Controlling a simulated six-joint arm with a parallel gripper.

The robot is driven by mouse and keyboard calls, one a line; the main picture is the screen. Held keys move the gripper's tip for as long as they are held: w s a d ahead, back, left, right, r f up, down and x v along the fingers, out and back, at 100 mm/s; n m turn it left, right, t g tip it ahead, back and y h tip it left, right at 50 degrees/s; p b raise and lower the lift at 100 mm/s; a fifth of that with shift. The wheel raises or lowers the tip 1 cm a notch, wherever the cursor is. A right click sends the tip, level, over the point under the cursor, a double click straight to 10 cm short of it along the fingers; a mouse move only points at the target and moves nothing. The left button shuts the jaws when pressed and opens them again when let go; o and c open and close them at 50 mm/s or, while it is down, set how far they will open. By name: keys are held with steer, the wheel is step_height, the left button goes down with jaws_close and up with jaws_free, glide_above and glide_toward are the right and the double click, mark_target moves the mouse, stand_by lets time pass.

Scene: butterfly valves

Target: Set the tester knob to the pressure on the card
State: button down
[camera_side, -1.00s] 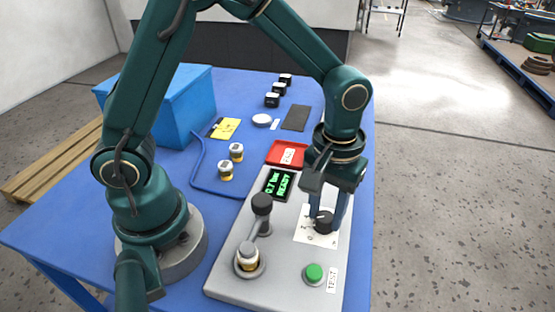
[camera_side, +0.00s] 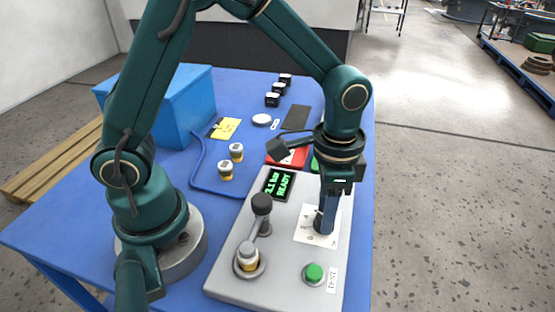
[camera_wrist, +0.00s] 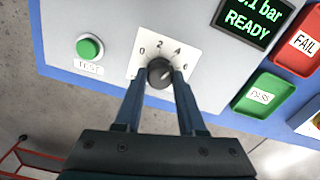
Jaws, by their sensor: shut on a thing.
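The tester knob (camera_wrist: 160,72) is dark and round, on a white dial plate marked 0, 2, 4 and 6. My gripper (camera_wrist: 159,78) is shut on it, one finger on each side, in the wrist view. In the side view my gripper (camera_side: 324,226) points straight down and its fingers mostly hide the knob. The tester display (camera_side: 279,184) appears to read 3.1 bar READY; its first digit is cut off in the wrist view (camera_wrist: 248,18). A yellow card (camera_side: 225,129) lies at the back left; its writing is too small to read.
A green TEST button (camera_side: 314,272) and a lever (camera_side: 261,215) stand on the grey tester panel (camera_side: 225,284). A red FAIL tray (camera_wrist: 300,48) and green PASS tray (camera_wrist: 263,98) are beyond it. Two valves (camera_side: 225,171) stand left, near a blue box (camera_side: 185,108).

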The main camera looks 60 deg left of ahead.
steer(key=m, duration=0.6)
steer(key=shift+m, duration=0.3)
stand_by(0.4)
steer(key=c, duration=0.5)
jaws_free()
steer(key=shift+r, duration=0.15)
steer(key=shift+r, duration=2.45)
